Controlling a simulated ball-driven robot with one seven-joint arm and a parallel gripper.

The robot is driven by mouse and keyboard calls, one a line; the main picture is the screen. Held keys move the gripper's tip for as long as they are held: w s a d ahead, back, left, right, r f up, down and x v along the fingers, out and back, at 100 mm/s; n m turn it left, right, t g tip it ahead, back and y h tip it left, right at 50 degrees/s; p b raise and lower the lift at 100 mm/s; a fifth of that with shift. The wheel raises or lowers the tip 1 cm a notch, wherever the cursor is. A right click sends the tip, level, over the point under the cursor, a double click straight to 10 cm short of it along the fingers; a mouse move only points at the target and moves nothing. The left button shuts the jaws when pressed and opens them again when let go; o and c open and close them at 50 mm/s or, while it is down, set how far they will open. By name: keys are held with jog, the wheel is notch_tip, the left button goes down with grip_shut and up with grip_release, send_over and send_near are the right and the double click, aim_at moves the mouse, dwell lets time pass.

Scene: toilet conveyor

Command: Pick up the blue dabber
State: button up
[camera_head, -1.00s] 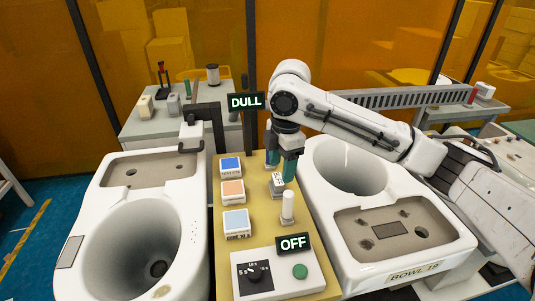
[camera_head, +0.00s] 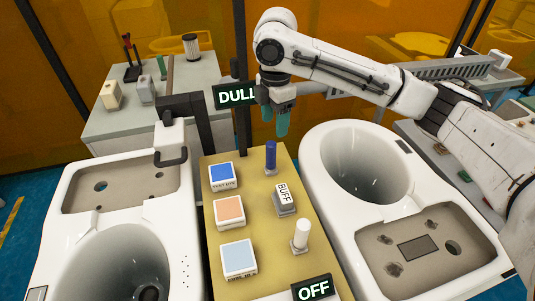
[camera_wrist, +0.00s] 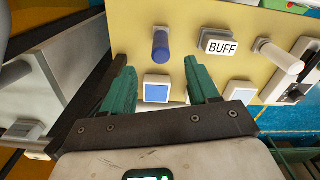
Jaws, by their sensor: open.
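The blue dabber (camera_head: 271,157) stands upright on the yellow board (camera_head: 245,190), near its far end. In the wrist view the blue dabber (camera_wrist: 161,45) shows ahead of the fingertips, roughly between their lines, with nothing touching it. My gripper (camera_head: 276,122) has green fingers and is above the dabber in the head view. In the wrist view my gripper (camera_wrist: 160,68) is open and empty, with the blue pad (camera_wrist: 157,88) seen between its fingers.
On the board are the blue pad (camera_head: 222,175), an orange pad (camera_head: 229,211), a pale blue pad (camera_head: 239,257), a BUFF block (camera_head: 285,200) and a white dabber (camera_head: 301,236). White toilet bowls flank it. A DULL sign (camera_head: 236,96) stands left of my gripper.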

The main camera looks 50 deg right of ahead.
aim_at(271, 143)
notch_tip(271, 143, down, 5)
jog(key=shift+w+f, duration=0.1)
jog(key=shift+a+f+p, duration=0.2)
jog(key=shift+f+p, duration=0.05)
jog(key=shift+f, duration=1.15)
jog(key=shift+a+f+p, duration=0.2)
jog(key=shift+f+p, duration=0.05)
jog(key=shift+f, duration=1.15)
grip_shut()
jog(key=shift+r, duration=0.1)
jog(key=shift+w+r, duration=0.1)
jog(key=shift+r, duration=0.3)
notch_tip(271, 143, up, 2)
jog(key=shift+r+b, duration=0.15)
jog(key=shift+b, duration=0.3)
jog(key=s+d+r, duration=0.3)
jog(key=s+r, duration=0.2)
jog(key=s, duration=0.1)
jog(key=s+d+r+b, duration=0.1)
jog(key=s+d+r, duration=0.1)
jog(key=s+r, duration=0.2)
jog(key=s, duration=0.3)
jog(key=shift+d+r, duration=0.4)
